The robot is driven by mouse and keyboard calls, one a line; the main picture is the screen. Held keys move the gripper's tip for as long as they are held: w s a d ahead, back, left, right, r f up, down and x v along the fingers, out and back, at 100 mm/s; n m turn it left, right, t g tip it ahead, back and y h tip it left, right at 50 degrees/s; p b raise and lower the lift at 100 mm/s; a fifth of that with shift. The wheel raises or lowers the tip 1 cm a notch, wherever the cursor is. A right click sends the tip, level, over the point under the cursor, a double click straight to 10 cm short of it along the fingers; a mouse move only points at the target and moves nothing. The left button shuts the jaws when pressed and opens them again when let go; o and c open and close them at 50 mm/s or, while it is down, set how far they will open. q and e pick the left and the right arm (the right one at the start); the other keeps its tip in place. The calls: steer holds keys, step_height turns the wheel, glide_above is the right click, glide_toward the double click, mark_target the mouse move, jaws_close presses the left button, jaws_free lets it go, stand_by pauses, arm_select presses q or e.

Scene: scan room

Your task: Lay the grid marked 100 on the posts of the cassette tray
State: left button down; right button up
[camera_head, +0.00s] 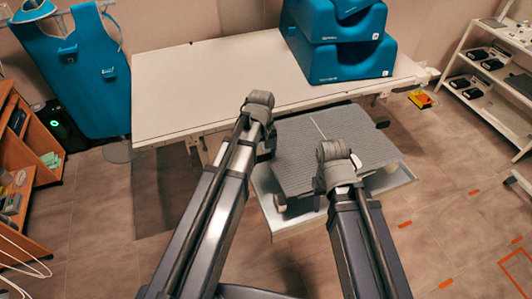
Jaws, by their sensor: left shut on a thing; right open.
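The grid (355,133) is a grey, finely ribbed flat plate with a pale line on it. I cannot read a number on it. It lies over the cassette tray (298,221), a pale shallow tray whose front and right rim show below it. Pale post-like shapes show under the grid's front edge; I cannot tell whether the grid rests on them. My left gripper (268,146) is shut on the grid's left edge. My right gripper (322,190) is open at the grid's front edge, its fingers partly hidden by its wrist.
A white table (190,85) stands behind the tray, with blue foam blocks (345,62) on it. A blue apron (85,65) hangs at left beside a wooden cabinet (25,170). White shelves (490,75) with dark items stand at right. Open floor lies at lower right.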

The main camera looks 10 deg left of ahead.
arm_select(q)
steer(key=shift+f+b, duration=3.05)
steer(key=shift+f, duration=0.55)
steer(key=shift+r, duration=0.1)
jaws_free()
step_height(320, 180, up, 12)
steer(key=p, duration=1.2)
steer(key=shift+s, duration=0.1)
steer(key=s+d+m+y, duration=0.1)
steer(key=s+d+m, duration=0.9)
steer(key=s, duration=0.4)
steer(key=shift+d+m, duration=0.25)
steer(key=shift+m, duration=0.05)
steer(key=shift+s, duration=0.1)
